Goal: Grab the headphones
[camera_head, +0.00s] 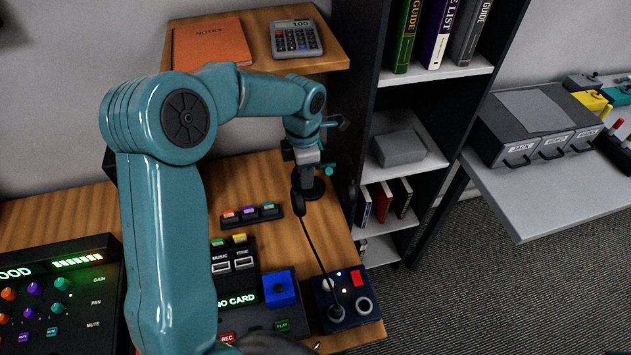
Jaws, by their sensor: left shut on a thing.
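My left gripper (306,166) reaches over the back right of the wooden desk, at the end of my teal arm. It is shut on the headphones, whose dark part (298,203) hangs just below the jaws. The wrist hides much of them. A thin black cable runs from them down to a dark blue box (349,282) at the desk's front right. A round dark base (313,189) shows on the desk just behind the headphones; I cannot tell whether they touch it. My right gripper is not in view.
A mixer panel (60,293) and a music console (231,255) stand on the desk. A notebook (210,45) and calculator (296,38) lie on a raised shelf. A dark bookcase (436,75) stands close right of my gripper. A grey table (545,195) holds labelled drawers.

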